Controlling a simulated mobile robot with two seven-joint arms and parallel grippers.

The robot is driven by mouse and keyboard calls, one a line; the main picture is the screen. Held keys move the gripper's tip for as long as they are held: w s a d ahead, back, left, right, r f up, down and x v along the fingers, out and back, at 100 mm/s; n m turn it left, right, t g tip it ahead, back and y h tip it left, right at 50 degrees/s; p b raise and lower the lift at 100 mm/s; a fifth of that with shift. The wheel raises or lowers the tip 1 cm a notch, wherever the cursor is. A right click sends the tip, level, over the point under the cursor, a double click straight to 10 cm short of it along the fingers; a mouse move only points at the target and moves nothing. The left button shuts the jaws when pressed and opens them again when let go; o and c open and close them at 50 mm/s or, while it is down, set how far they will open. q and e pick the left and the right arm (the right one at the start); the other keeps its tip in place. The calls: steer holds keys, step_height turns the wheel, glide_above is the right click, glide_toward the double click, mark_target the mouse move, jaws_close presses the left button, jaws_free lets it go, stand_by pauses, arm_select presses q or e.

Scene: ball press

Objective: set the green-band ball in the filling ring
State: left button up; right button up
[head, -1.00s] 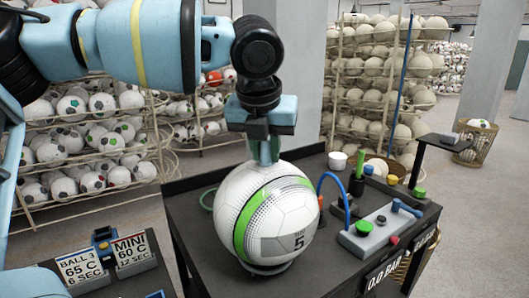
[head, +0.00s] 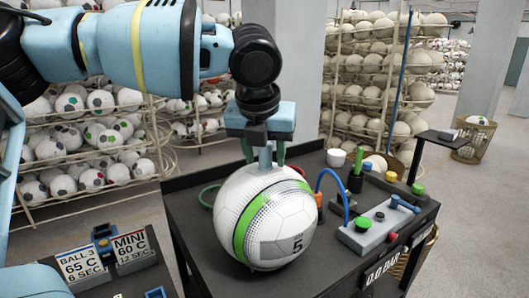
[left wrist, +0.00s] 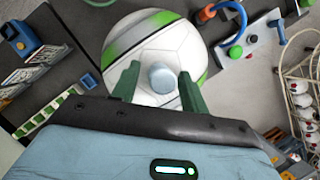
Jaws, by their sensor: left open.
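The green-band ball (head: 285,225) is white with a green stripe and a grey patch marked 5. It sits low on the dark bench top, and whatever is under it is hidden. The filling ring is not visible, so I cannot tell whether the ball is in it. My left gripper (head: 263,157) is just above the ball, pointing down. In the left wrist view its two green fingers (left wrist: 158,85) are spread apart over the ball (left wrist: 150,45), on either side of a pale blue-grey knob (left wrist: 162,78). My right gripper is not in view.
Signs (head: 100,255) stand at lower left. Ball racks (head: 380,90) fill the background.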

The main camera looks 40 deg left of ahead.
arm_select(q)
steer(key=v, duration=1.2)
steer(key=shift+r, duration=0.25)
